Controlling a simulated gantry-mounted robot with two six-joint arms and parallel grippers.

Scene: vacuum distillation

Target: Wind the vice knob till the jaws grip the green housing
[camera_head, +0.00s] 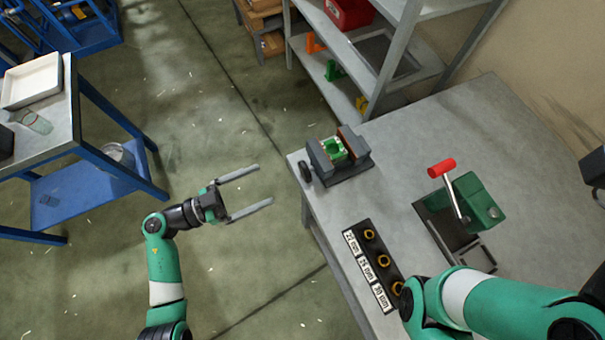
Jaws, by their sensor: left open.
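The dark round vice knob (305,171) is on the vice's left side, over the bench edge. My left gripper (266,185) is open and empty, left of the knob and apart from it, with its two long fingers pointing right toward it. My right arm (505,302) reaches in from the lower right; its gripper cannot be made out.
A black rack (373,264) with yellow rings and size labels lies on the workbench (400,160). A green device with a red-handled lever (478,198) stands to its right. A metal shelf (345,95) is behind the bench. A blue cart (75,200) is at left, with open floor between.

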